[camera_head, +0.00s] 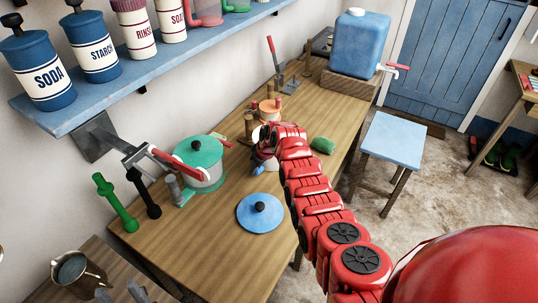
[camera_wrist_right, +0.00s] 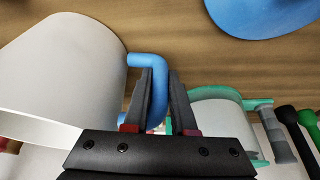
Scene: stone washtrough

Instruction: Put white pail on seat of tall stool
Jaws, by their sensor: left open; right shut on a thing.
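The white pail (camera_wrist_right: 60,75) fills the left of the right wrist view, with a blue handle (camera_wrist_right: 150,62) on its side. My right gripper (camera_wrist_right: 160,85) is shut on that handle. In the head view, my red right arm hides most of the pail (camera_head: 271,165), which is at the middle of the wooden table; whether it touches the table I cannot tell. The tall stool (camera_head: 394,140) has a pale blue, bare seat and stands on the floor right of the table. My left gripper (camera_head: 121,294) is open and empty at the lower left edge; only its fingertips show.
A blue lid (camera_head: 260,212), a green-lidded pot (camera_head: 199,160) and a green bundle (camera_head: 323,145) are on the table around my right arm. A blue tank (camera_head: 359,43) stands at the table's far end. A shelf of canisters (camera_head: 98,115) overhangs the left. A jug (camera_head: 78,276) is lower left.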

